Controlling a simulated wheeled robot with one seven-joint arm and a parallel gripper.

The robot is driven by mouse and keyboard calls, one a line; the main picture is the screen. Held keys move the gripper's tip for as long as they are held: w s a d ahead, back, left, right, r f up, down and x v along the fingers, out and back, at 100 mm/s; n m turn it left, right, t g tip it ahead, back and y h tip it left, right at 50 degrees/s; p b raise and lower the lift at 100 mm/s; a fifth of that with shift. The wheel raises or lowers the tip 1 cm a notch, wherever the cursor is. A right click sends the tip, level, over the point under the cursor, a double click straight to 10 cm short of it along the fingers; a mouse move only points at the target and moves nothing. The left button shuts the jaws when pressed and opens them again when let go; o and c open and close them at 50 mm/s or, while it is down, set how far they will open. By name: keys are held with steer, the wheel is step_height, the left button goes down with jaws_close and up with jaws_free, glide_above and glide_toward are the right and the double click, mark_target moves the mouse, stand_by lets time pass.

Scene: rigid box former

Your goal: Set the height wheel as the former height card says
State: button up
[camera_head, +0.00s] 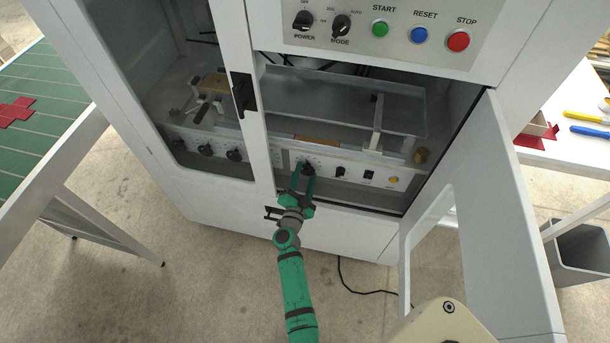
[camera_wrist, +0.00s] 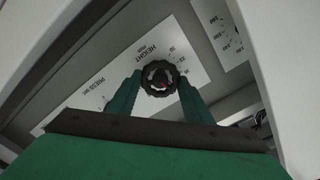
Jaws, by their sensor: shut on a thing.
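The height wheel (camera_wrist: 159,78) is a dark knurled knob on a white scale plate marked HEIGHT in mm, with numbers around it. A small red mark shows on its face, but I cannot read its exact setting. My gripper (camera_wrist: 156,92) has its two green fingers on either side of the wheel and is shut on it. In the head view my gripper (camera_head: 303,176) reaches through the open right door to the lower control panel, and its fingers largely cover the wheel (camera_head: 308,169). The former height card is not recognisable in either view.
The open door (camera_head: 485,215) stands to the right of my arm. A door post (camera_head: 257,130) is close on the left. Other panel knobs (camera_head: 340,171) and a yellow button (camera_head: 393,180) sit right of the wheel. A metal tray (camera_head: 340,95) lies above.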

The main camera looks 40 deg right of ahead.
steer(key=m, duration=0.7)
steer(key=shift+f, duration=0.1)
steer(key=m, duration=0.3)
steer(key=shift+m, duration=2.1)
steer(key=o, duration=1)
steer(key=shift+o, duration=0.2)
steer(key=shift+s, duration=0.1)
steer(key=v, duration=1.1)
